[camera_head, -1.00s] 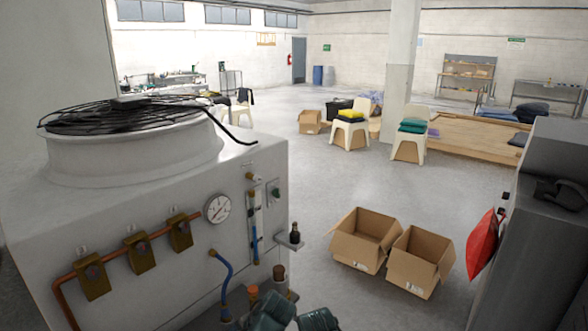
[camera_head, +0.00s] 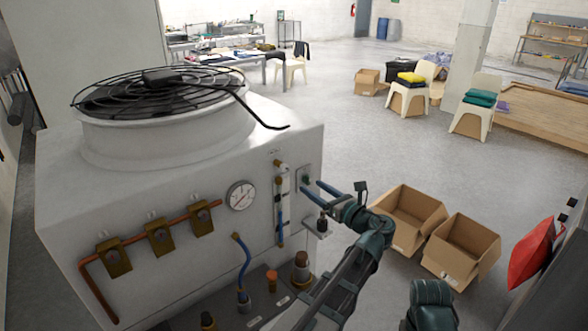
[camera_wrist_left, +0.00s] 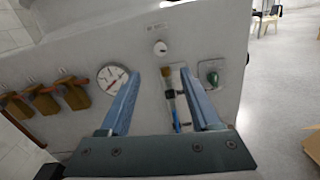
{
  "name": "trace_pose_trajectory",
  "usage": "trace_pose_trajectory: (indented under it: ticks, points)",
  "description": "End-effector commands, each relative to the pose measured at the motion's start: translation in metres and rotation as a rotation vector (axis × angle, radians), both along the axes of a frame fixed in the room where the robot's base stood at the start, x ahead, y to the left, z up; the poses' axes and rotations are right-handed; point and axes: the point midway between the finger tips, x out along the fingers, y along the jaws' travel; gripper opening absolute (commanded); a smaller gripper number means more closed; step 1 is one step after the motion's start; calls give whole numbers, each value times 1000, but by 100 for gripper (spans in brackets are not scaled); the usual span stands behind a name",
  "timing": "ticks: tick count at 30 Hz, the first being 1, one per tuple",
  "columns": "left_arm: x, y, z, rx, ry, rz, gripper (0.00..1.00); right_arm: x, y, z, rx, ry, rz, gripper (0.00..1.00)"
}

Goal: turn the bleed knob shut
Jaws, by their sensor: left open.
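A small round knob (camera_wrist_left: 160,47) with a printed label above it sits on the white machine's panel in the left wrist view; I take it for the bleed knob. In the head view it appears as a small brass knob (camera_head: 278,163) above the sight tube. My left gripper (camera_head: 311,185) is open and empty in front of the panel, its blue fingers pointing at it. In the wrist view the fingertips (camera_wrist_left: 160,72) frame the area just below the knob, with no visible contact. A green knob (camera_wrist_left: 212,77) on a plate lies right of the fingers.
A pressure gauge (camera_head: 241,195) and brass valves on a copper pipe (camera_head: 160,236) lie left of the knob. A small shelf with a dark bottle (camera_head: 322,223) juts out near my left gripper. Cardboard boxes (camera_head: 462,246) stand on the floor to the right.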

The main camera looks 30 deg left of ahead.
Motion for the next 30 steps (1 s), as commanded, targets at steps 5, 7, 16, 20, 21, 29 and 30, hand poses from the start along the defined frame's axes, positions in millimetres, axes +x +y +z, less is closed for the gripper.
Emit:
trace_pose_trajectory:
  ticks: [5,7,16,20,21,29,30]
  points:
    - [14,32,0,-2,0,3,64,0,0,0,0,0,0,64]
    - [19,45,0,-2,-1,4,64,0,0,0,0,0,0,64]
    - [40,95,0,-2,-1,1,64,0,0,0,0,0,0,64]
    - [46,108,0,-2,-1,1,64,0,0,0,0,0,0,64]
    - [47,111,0,-3,-1,0,64,0,0,0,0,0,0,64]
    - [49,118,0,-3,-2,0,64,0,0,0,0,0,0,64]
    - [49,118,0,-3,-2,0,64,0,0,0,0,0,0,64]
